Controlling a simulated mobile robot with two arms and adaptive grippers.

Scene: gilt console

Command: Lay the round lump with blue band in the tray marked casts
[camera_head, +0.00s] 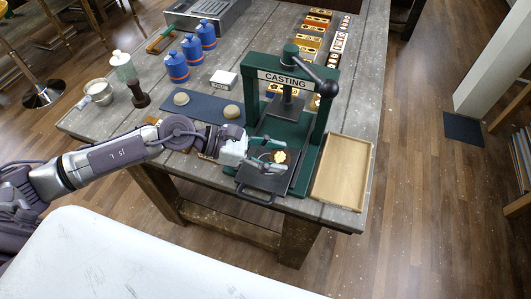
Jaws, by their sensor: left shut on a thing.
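My left gripper (270,157) reaches in from the left, low over the front plate of the green casting press (327,84). It is shut on a small brown and pale yellow piece (280,157), partly hidden by the fingers. Two pale round lumps, one at the left (181,98) and one at the right (232,111), rest on a dark blue mat (206,106) left of the press. I cannot make out a blue band on either. A shallow wooden tray (342,170) lies right of the press, looks empty, and shows no readable mark. My right gripper is out of view.
The press handle (317,78) and uprights stand close behind my left gripper. Several blue bottles (191,49), a white box (223,80), a dark stamp (138,93) and a metal cup (98,91) stand farther left. Small coloured blocks (311,38) line the table's back right.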

